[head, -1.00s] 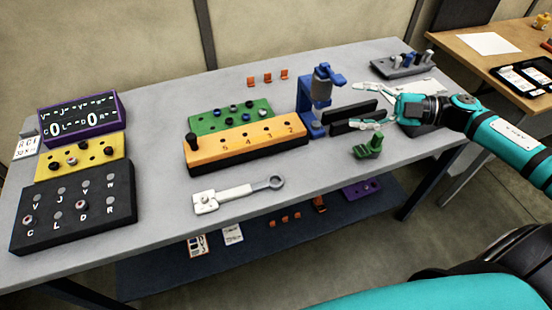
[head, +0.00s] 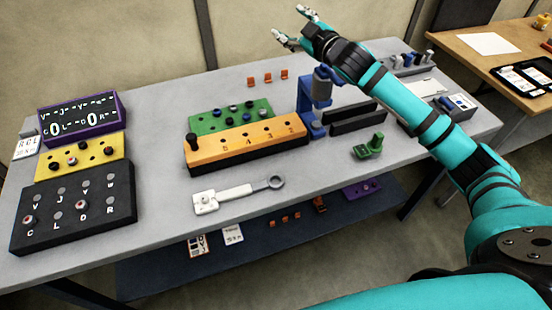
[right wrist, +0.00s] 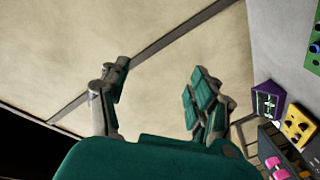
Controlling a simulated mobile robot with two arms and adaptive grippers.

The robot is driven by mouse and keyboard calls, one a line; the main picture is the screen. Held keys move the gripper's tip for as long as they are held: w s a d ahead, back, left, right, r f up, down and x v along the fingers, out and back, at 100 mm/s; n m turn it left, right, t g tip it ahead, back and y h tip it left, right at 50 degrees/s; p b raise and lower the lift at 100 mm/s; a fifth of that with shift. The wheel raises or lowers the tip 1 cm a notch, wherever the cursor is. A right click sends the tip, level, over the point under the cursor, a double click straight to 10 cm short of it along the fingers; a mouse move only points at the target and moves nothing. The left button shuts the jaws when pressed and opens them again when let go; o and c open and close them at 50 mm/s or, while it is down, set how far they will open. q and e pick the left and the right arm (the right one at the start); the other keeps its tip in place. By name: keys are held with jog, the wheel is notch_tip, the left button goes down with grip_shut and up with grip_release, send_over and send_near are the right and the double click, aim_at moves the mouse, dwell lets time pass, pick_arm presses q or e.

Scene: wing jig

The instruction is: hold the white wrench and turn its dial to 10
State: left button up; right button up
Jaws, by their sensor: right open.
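The white wrench (head: 238,194) lies flat on the grey table near its front edge. Its ring end points right, and its wider head (head: 206,203), with a small round part on top, is at the left. Any dial marking is too small to read. My right gripper (head: 293,27) is open and empty, raised at the back of the table, far from the wrench. In the right wrist view its two fingers (right wrist: 157,100) are spread apart with nothing between them. My left gripper is not in view.
Behind the wrench stand an orange block (head: 247,144) with numbers and a green block (head: 205,125). A blue stand (head: 306,105) and a green piece (head: 370,148) are to the right. A black lettered box (head: 75,215) is at the left. The table around the wrench is clear.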

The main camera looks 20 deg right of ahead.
jog(key=s+a+f+n+g, duration=0.1)
jog(key=s+a+f+g, duration=0.1)
jog(key=a+f, duration=0.3)
jog(key=s+a+f+n+g, duration=0.1)
jog(key=s+a+f+g, duration=0.1)
jog(key=a+f+g, duration=0.2)
jog(key=s+a+f+n+g, duration=0.2)
jog(key=a+f+g, duration=0.1)
jog(key=a+f, duration=0.4)
jog(key=shift+s+a+f+h, duration=0.3)
jog(key=shift+s+f, duration=0.1)
jog(key=shift+f, duration=0.15)
jog(key=s+d+f+n+g+h, duration=0.2)
jog(key=s+f+g, duration=0.3)
jog(key=s, duration=0.2)
jog(key=n+g, duration=0.2)
jog(key=g, duration=0.1)
send_near(276, 184)
jog(key=shift+w+a+h, duration=0.15)
jog(key=shift+a+h, duration=0.1)
jog(key=shift+h, duration=0.15)
notch_tip(276, 184, down, 7)
jog(key=shift+f, duration=0.25)
jog(key=shift+c, duration=0.3)
